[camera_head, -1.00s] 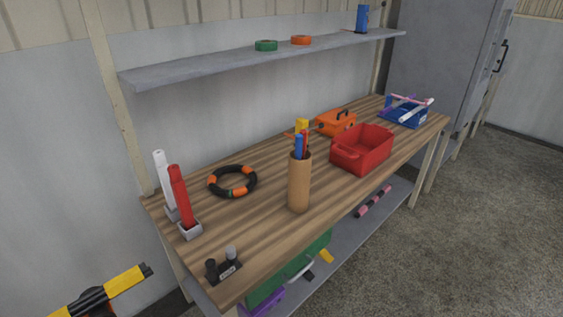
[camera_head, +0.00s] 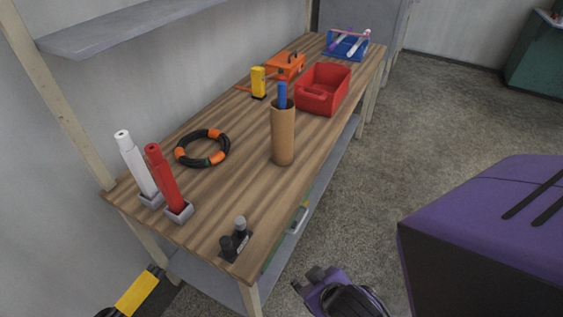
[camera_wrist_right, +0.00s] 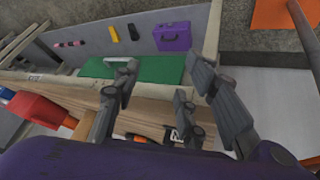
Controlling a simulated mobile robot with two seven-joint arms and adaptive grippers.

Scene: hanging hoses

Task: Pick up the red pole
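The red pole (camera_head: 163,180) stands nearly upright in a small grey holder (camera_head: 180,212) at the near left end of the wooden bench. A white pole (camera_head: 137,163) stands in a holder just to its left. My right gripper (camera_head: 308,279) is low at the bottom centre, beyond the bench's front edge and well right of the red pole. In the right wrist view its fingers (camera_wrist_right: 160,80) are spread with nothing between them. The red pole is not clearly visible there. I cannot make out my left gripper.
A black-and-orange hose ring (camera_head: 202,148), a brown cup (camera_head: 283,135) and a red bin (camera_head: 322,89) are on the bench (camera_head: 230,193). Short dark pegs (camera_head: 235,240) stand near its front corner. A yellow-and-black bar (camera_head: 138,292) is at lower left. Floor on the right is open.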

